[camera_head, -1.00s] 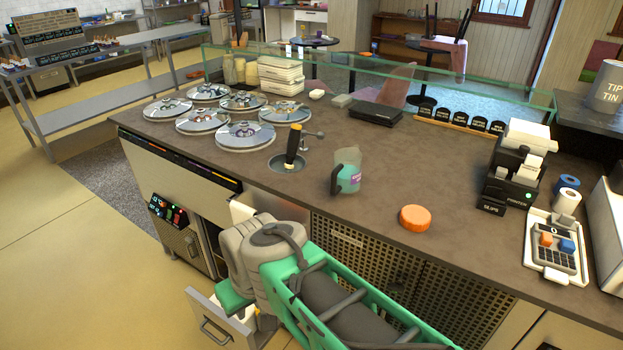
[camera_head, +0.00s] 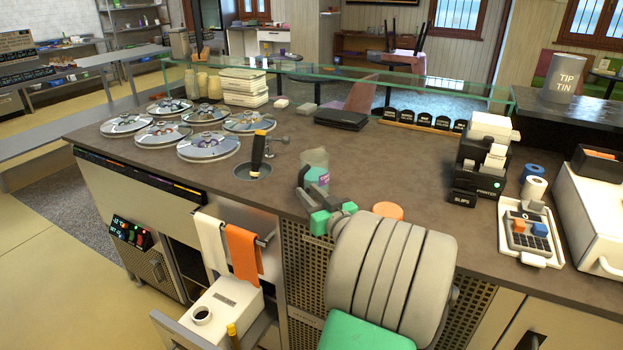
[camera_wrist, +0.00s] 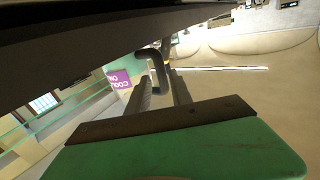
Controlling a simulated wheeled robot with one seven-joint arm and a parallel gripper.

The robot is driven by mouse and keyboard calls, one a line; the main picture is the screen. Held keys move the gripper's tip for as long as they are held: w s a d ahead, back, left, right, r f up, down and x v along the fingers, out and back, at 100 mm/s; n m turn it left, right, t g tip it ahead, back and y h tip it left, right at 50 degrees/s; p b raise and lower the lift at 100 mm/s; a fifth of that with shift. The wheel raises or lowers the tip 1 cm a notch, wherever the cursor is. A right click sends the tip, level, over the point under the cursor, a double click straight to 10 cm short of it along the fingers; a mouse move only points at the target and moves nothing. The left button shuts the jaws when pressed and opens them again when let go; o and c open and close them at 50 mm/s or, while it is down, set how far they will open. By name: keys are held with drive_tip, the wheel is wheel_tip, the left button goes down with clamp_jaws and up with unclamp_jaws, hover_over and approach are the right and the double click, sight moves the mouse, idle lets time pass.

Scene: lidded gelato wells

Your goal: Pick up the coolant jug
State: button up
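The coolant jug (camera_head: 316,163) stands upright on the brown counter. It is translucent, with a purple label and a dark handle on its near side. My gripper (camera_head: 308,190) is low at the counter's near edge, close in front of the handle, and covers the jug's lower part. In the wrist view the jug's purple label (camera_wrist: 119,78) shows left of my gripper (camera_wrist: 160,82). Its two dark fingers look apart, with the bent handle at or between their tips. I cannot tell whether they touch it.
An orange lid (camera_head: 388,210) lies right of the jug, partly behind my arm. A scoop well with a black-handled tool (camera_head: 258,150) stands to the left. Round gelato lids (camera_head: 208,146) cover the counter's left part. A printer (camera_head: 483,165) stands right. An open drawer (camera_head: 222,310) is below.

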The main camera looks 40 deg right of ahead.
sight(303, 187)
drive_tip(key=p+x, duration=0.1)
drive_tip(key=x, duration=0.3)
drive_tip(key=shift+w+r, duration=0.1)
drive_tip(key=shift+w, duration=0.1)
drive_tip(key=shift+c, duration=0.3)
clamp_jaws()
idle(0.8)
